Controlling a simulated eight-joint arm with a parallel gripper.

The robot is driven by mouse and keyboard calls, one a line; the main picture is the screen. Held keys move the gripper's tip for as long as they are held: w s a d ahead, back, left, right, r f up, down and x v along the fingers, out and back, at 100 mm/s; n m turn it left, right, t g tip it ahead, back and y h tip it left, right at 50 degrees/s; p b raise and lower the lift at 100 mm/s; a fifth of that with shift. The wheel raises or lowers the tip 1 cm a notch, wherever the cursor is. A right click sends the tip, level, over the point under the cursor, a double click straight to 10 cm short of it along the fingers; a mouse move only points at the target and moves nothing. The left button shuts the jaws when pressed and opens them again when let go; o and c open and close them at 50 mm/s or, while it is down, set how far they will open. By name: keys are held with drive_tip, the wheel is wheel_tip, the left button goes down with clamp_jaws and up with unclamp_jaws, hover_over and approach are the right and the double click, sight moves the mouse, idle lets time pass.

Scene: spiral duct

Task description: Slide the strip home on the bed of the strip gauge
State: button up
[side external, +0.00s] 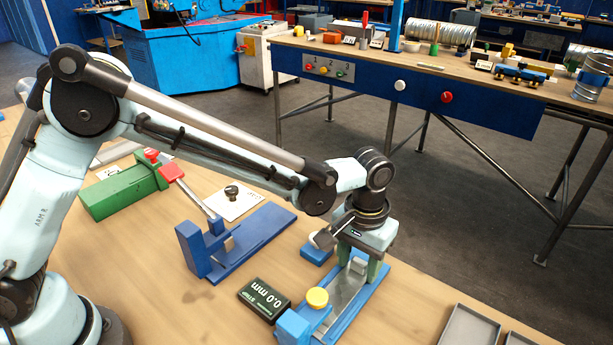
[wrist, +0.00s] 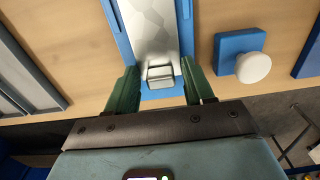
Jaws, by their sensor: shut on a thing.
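The strip gauge has a long blue bed (side external: 372,291) with a yellow knob (side external: 317,297) at its near end. The bed also shows in the wrist view (wrist: 188,40). A grey, mottled metal strip (side external: 343,291) lies along the bed; in the wrist view the strip (wrist: 152,30) runs between the blue side rails. A small metal block (wrist: 160,75) sits at the strip's end nearest me. My gripper (side external: 358,268) is low over the far end of the bed. Its green fingers (wrist: 160,88) are shut on the strip, one each side; the exact contact is hard to see.
A black display (side external: 264,298) reading 0.0 mm lies left of the gauge. A blue block with a pale knob (wrist: 254,66) stands close beside the bed. A blue lever fixture (side external: 235,240) and green block (side external: 123,191) stand further left. Grey trays (side external: 469,326) lie at right.

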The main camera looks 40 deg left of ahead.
drive_tip(key=shift+s+f, duration=0.1)
drive_tip(key=shift+s, duration=0.15)
drive_tip(key=o, duration=1.1)
drive_tip(key=shift+o, duration=0.7)
drive_tip(key=shift+o, duration=1.2)
drive_tip(key=shift+r, duration=3.5)
